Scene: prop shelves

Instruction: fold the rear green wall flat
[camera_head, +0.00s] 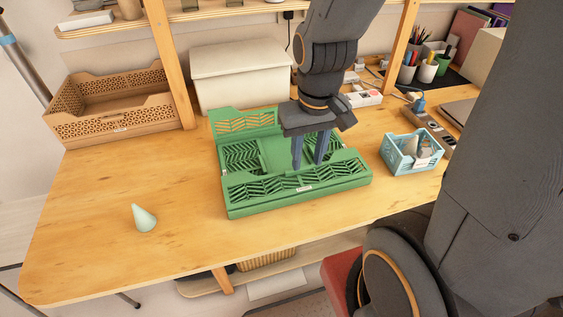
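The green folding crate (300,205) sits on the wooden table, in the middle of the head view. Its rear green wall (243,122) stands raised at the back; its left part shows, and my gripper and arm hide the right part. The other walls look low or folded down over the base. My gripper (309,163) points down over the crate, in front of the rear wall. Its two dark fingers are apart, with nothing seen between them. Whether the fingertips touch the crate I cannot tell.
A tan crate (115,128) stands at the back left and a lidded cream box (241,75) behind the green crate. A small blue basket (402,155) is on the right. A pale green cone (144,218) stands front left. Shelf posts rise behind; the left tabletop is mostly clear.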

